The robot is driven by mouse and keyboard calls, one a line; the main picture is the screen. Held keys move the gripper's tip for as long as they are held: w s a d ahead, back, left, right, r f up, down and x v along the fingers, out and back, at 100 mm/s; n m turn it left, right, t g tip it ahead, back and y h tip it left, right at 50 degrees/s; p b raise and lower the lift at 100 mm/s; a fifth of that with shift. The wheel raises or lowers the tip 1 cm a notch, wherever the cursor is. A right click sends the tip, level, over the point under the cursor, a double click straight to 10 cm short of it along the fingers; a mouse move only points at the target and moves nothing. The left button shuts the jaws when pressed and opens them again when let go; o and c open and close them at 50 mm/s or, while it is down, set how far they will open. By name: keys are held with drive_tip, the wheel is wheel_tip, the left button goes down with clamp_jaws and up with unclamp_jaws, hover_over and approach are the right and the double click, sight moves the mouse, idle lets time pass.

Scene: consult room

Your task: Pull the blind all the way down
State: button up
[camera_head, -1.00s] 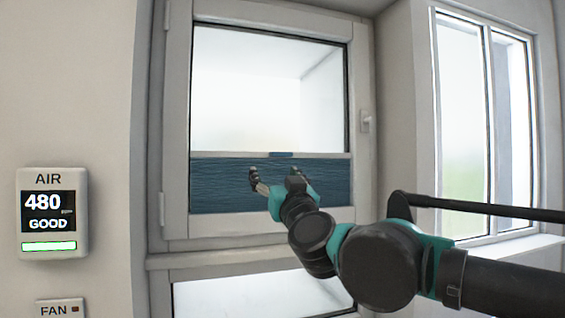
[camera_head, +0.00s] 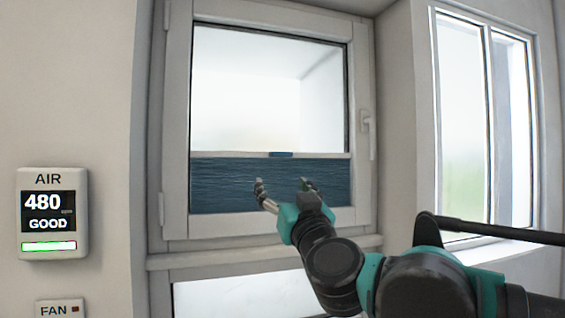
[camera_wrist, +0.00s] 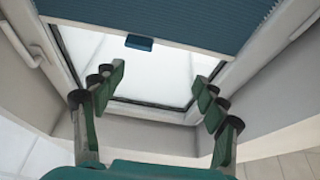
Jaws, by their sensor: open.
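The blind (camera_head: 230,185) is a dark blue pleated fabric covering the lower part of the window, with clear glass above it. A pale rail (camera_head: 225,155) runs along its top edge, with a small blue handle (camera_head: 281,154) at the rail's middle. In the wrist view the blind (camera_wrist: 200,22) is at the top, with the handle (camera_wrist: 139,43) on its edge. My gripper (camera_head: 283,187) is open and empty, in front of the fabric and a little below the handle in the head view. In the wrist view the fingers (camera_wrist: 160,85) are spread apart, touching nothing.
The window frame (camera_head: 177,130) surrounds the blind, with a window handle (camera_head: 366,125) on its right side. Another window (camera_head: 460,120) stands at the right. An air display (camera_head: 52,212) and a fan panel (camera_head: 60,308) are on the left wall.

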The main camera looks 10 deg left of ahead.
drive_tip(key=shift+v, duration=2.75)
drive_tip(key=v, duration=1.2)
